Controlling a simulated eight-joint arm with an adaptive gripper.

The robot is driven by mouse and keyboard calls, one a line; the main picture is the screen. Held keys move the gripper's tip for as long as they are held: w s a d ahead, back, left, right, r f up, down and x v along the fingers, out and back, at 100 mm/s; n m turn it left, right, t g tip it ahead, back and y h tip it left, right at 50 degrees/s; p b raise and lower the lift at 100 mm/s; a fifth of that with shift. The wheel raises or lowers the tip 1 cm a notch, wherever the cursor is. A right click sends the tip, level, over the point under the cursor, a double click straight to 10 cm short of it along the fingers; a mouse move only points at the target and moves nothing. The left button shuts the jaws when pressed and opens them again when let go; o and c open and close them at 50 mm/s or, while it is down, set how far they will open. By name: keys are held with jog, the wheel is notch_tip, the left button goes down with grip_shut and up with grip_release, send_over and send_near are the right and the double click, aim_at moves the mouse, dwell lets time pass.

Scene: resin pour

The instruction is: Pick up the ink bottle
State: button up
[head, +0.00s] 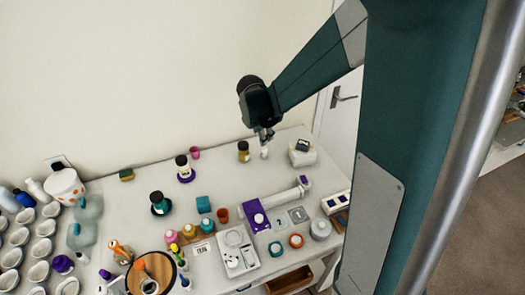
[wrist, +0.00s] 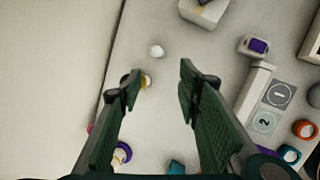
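I cannot tell for sure which bottle is the ink bottle. A dark-capped bottle with a yellowish body (head: 243,152) stands upright near the back edge of the table. In the wrist view it is probably the yellowish thing (wrist: 147,81) mostly hidden behind the left finger. A small white bottle (head: 264,153) stands just right of it and shows as a white round top in the wrist view (wrist: 157,51). Another dark-capped bottle (head: 182,165) stands on a purple ring, and one (head: 158,201) on a dark teal base. My gripper (head: 266,135) is open and empty above the white bottle.
A white box device (head: 302,153) stands right of the small bottle. A white and purple long device (head: 275,203) lies in front. A pink cup (head: 195,152) is near the wall. Left and front are crowded with cups and bottles. Bare table lies between the back bottles.

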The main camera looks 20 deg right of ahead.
aim_at(264, 148)
jog(key=w+d+f+n+g, duration=0.1)
jog(key=w+d+f+n, duration=0.1)
jog(key=w+f+n, duration=0.3)
notch_tip(264, 148, down, 5)
jog(key=shift+w+d+r+h, duration=0.2)
jog(key=shift+h, duration=0.1)
jog(key=shift+x, duration=1.3)
jog(key=shift+w+f, duration=0.1)
jog(key=shift+p+x, duration=0.45)
jog(key=shift+x, duration=2.05)
jog(key=shift+c, duration=0.4)
jog(key=c, duration=0.8)
